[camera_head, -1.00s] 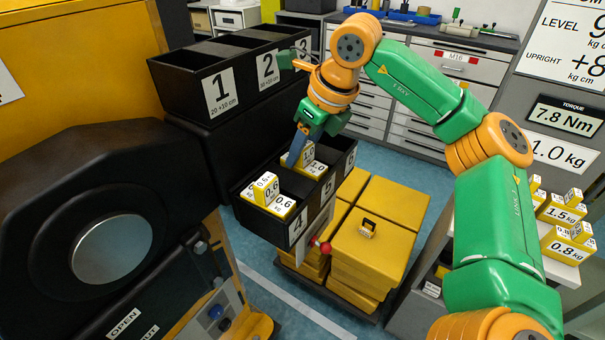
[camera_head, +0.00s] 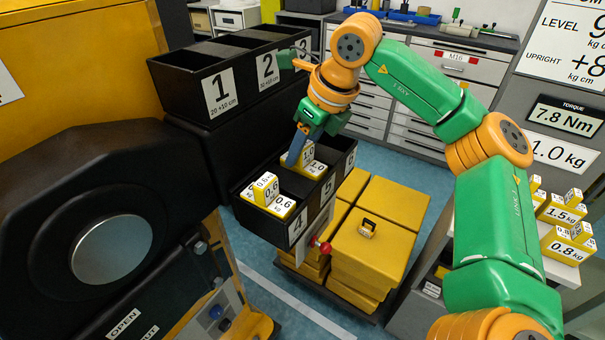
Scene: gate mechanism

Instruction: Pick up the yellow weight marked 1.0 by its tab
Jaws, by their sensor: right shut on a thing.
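The yellow weight marked 1.0 (camera_head: 315,168) has white label faces and an upright tab. It sits in the middle compartment, numbered 5, of the lower black bin (camera_head: 268,220). My right gripper (camera_head: 297,157) reaches down from above and is shut on the weight's tab. The blue finger hides the left part of the tab. The weight's base appears still down in the compartment; I cannot tell whether it touches the floor there. My left gripper is not in view.
A yellow 0.6 weight (camera_head: 267,193) stands in compartment 4, just left of the gripper. The upper black bin (camera_head: 235,75), numbered 1 to 3, stands behind. Yellow blocks (camera_head: 375,240) are stacked at the right.

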